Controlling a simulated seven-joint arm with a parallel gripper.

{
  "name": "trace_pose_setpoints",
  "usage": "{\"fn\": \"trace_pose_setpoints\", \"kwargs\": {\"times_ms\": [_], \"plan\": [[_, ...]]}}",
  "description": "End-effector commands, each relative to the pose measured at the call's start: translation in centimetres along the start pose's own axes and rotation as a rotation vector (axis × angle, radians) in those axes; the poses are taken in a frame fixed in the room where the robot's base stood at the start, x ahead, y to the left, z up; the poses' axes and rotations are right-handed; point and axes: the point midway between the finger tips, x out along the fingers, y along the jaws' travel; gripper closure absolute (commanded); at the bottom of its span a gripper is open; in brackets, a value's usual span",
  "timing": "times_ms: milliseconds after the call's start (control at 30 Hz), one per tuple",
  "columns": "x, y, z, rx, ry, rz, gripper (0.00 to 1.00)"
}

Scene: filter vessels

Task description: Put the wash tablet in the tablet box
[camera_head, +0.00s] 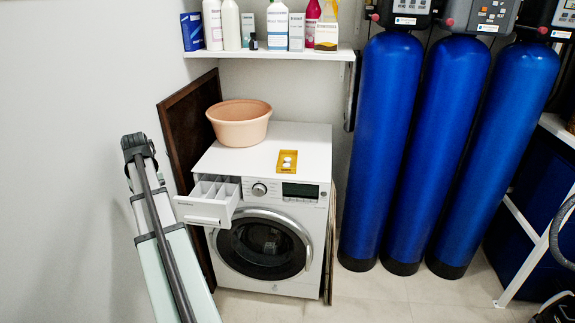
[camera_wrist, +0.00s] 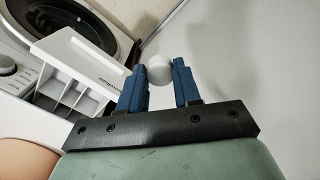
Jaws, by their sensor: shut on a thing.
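The wash tablet (camera_wrist: 160,69) is a small white rounded piece, held between the blue fingertips of my gripper (camera_wrist: 161,80) in the wrist view. The gripper is shut on it, off to the side of the open drawer, with pale wall behind. I cannot make out my fingers or the held tablet in the head view. The tablet box (camera_head: 282,170) is a shallow yellow tray on top of the washing machine in the head view. White tablets lie in its middle. The box does not show in the wrist view.
A peach basin (camera_head: 240,124) stands left of the box on the white washing machine (camera_head: 318,143); its edge shows in the wrist view (camera_wrist: 25,160). The detergent drawer (camera_head: 206,211) is pulled out. A shelf with bottles (camera_head: 342,53) hangs above. Blue cylinders (camera_head: 382,140) stand right.

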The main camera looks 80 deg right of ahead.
Motion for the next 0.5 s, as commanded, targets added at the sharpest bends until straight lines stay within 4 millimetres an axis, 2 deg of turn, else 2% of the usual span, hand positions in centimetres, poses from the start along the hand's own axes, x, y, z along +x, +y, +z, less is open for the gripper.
{"fn": "trace_pose_setpoints", "kwargs": {"times_ms": [33,167,367,500], "plan": [[-0.2,-0.4,1.4,0.026,0.001,0.000,0.96],[-0.8,0.1,3.7,0.127,0.001,0.001,0.96],[-1.3,3.5,4.6,0.234,0.000,0.000,0.96],[-1.5,6.6,4.7,0.298,0.000,0.000,0.96]]}}
